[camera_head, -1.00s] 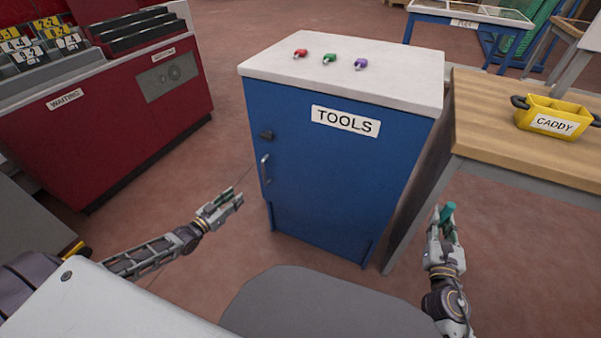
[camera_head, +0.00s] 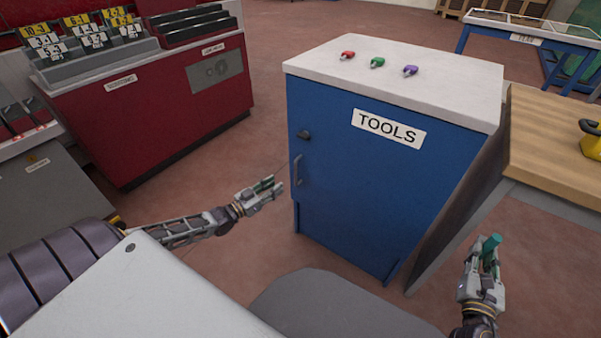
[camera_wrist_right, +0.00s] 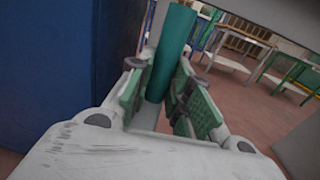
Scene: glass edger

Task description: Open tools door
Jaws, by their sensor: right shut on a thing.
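The blue tools cabinet (camera_head: 345,190) stands in the middle of the head view, with a white TOOLS label (camera_head: 388,129) on its front. Its door looks closed. My right gripper (camera_head: 489,252) is shut on a teal cylinder (camera_head: 491,246), low at the right of the cabinet. The cylinder also shows between the pads in the right wrist view (camera_wrist_right: 170,55).
A wooden table (camera_head: 555,145) with a yellow caddy (camera_head: 592,143) is at the right. A red cabinet (camera_head: 165,115) stands at the left. Floor is clear before the door.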

